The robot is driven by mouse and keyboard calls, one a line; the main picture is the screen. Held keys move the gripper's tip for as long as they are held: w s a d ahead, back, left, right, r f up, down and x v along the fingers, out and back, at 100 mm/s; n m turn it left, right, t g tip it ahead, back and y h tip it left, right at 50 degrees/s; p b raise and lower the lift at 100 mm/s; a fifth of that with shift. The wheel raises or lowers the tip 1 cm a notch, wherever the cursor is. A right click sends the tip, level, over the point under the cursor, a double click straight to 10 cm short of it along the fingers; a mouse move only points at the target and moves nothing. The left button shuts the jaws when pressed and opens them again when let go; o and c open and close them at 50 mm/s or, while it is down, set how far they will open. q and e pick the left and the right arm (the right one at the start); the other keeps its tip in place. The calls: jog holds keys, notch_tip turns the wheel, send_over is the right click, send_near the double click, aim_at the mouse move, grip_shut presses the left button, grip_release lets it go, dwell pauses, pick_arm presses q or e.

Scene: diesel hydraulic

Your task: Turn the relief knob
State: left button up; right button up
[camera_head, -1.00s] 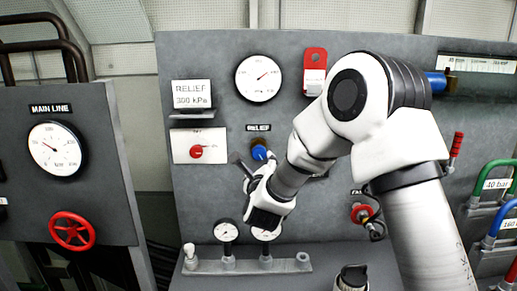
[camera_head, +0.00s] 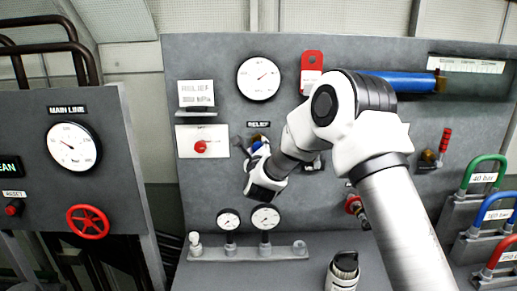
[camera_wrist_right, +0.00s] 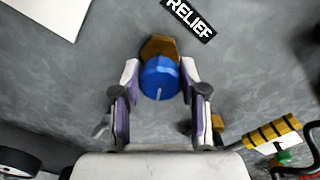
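The relief knob (camera_head: 256,138) is blue with a brass base and sits on the grey panel under a RELIEF label (camera_head: 258,124). In the head view my right gripper (camera_head: 259,147) is at the knob and partly hides it. In the right wrist view the blue knob (camera_wrist_right: 160,78) has a pale line on its face and lies between the two fingertips of my right gripper (camera_wrist_right: 160,75). The fingers are spread on either side of it, with a narrow gap at the left; contact at the right is unclear. My left gripper is not in view.
A large gauge (camera_head: 258,79), a RELIEF 300 kPa card (camera_head: 196,93) and a red knob (camera_head: 200,147) are near the relief knob. Two small gauges (camera_head: 265,217) stand below. A red handwheel (camera_head: 88,222) is on the left cabinet.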

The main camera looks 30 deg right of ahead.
jog(key=shift+d, duration=0.1)
jog(key=shift+w+n+b, duration=0.1)
jog(key=shift+n+b, duration=0.7)
jog(key=shift+b, duration=0.2)
jog(key=shift+f+n+b, duration=0.1)
jog(key=shift+n+b, duration=0.85)
jog(key=shift+n, duration=0.25)
jog(key=n+b, duration=0.1)
jog(key=n, duration=0.1)
jog(key=shift+n, duration=0.4)
jog(key=n+b, duration=0.1)
jog(key=n, duration=0.1)
jog(key=shift+n, duration=0.4)
jog(key=n, duration=0.2)
jog(key=shift+w+d+r+n+b, duration=0.1)
jog(key=shift+r+n+b, duration=0.1)
jog(key=shift+n+b, duration=0.1)
jog(key=n, duration=0.2)
jog(key=shift+n, duration=0.4)
jog(key=n+p, duration=0.1)
jog(key=n, duration=0.4)
jog(key=shift+d, duration=0.1)
jog(key=shift+n, duration=0.4)
